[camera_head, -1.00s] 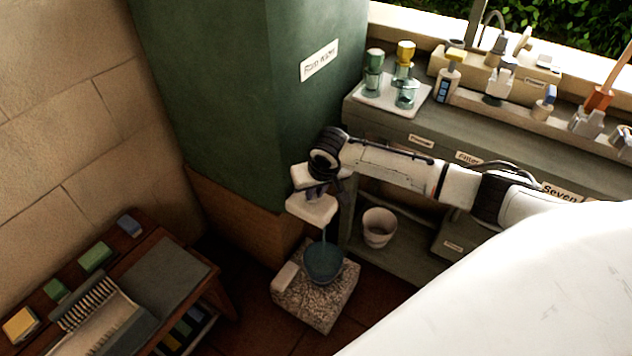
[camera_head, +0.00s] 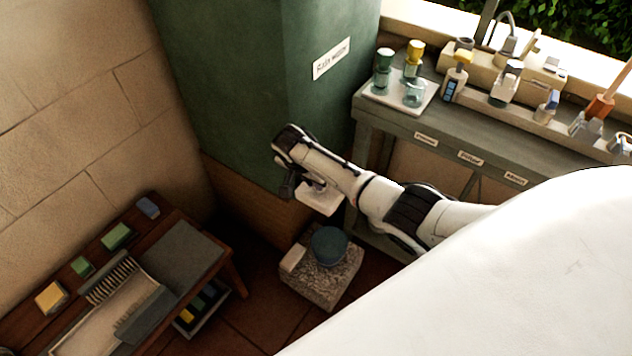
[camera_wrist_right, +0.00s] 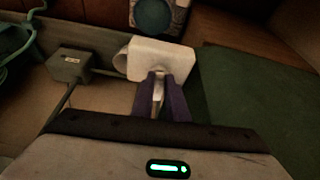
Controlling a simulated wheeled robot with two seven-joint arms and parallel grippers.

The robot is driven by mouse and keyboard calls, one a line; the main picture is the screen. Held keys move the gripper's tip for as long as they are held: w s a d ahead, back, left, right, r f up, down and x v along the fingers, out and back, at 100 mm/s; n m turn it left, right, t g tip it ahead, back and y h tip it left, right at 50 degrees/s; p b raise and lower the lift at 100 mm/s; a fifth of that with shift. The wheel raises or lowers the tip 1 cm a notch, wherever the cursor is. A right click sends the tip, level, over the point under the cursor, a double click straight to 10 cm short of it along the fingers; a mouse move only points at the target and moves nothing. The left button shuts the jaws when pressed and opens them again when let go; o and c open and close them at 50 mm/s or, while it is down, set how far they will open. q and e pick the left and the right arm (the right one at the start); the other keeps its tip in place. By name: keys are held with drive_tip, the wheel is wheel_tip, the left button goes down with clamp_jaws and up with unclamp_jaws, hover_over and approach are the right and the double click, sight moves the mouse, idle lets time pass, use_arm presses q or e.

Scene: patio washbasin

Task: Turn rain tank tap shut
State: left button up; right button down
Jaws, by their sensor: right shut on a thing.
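The green rain tank (camera_head: 240,90) with its "Rain water" label (camera_head: 331,58) stands in the middle back. Its pale tap (camera_head: 321,198) sticks out low on the front, partly hidden by my right arm. In the right wrist view, the tap's white block (camera_wrist_right: 165,58) lies just beyond my right gripper (camera_wrist_right: 160,88). Its purple fingers are shut on the tap's narrow handle (camera_wrist_right: 158,92), mostly hidden between them. A teal bucket (camera_head: 328,245) stands on a speckled stone block (camera_head: 318,281) below the tap. No water stream shows between them now. My left gripper is out of view.
A grey shelf unit (camera_head: 450,130) stands right of the tank, with cups on a white tray (camera_head: 425,102) and bottles on top. A low brown bench (camera_head: 215,280) with brushes and sponges is at the lower left. A stone wall borders the left.

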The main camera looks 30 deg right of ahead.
drive_tip(key=shift+w+m, duration=0.1)
drive_tip(key=shift+m, duration=0.3)
drive_tip(key=c, duration=1.7)
unclamp_jaws()
drive_tip(key=shift+c, duration=0.2)
drive_tip(key=shift+r, duration=0.1)
drive_tip(key=shift+a+r, duration=0.15)
drive_tip(key=shift+r, duration=0.2)
drive_tip(key=p+v, duration=0.2)
drive_tip(key=v, duration=0.7)
drive_tip(key=shift+r, duration=0.2)
drive_tip(key=shift+a, duration=0.1)
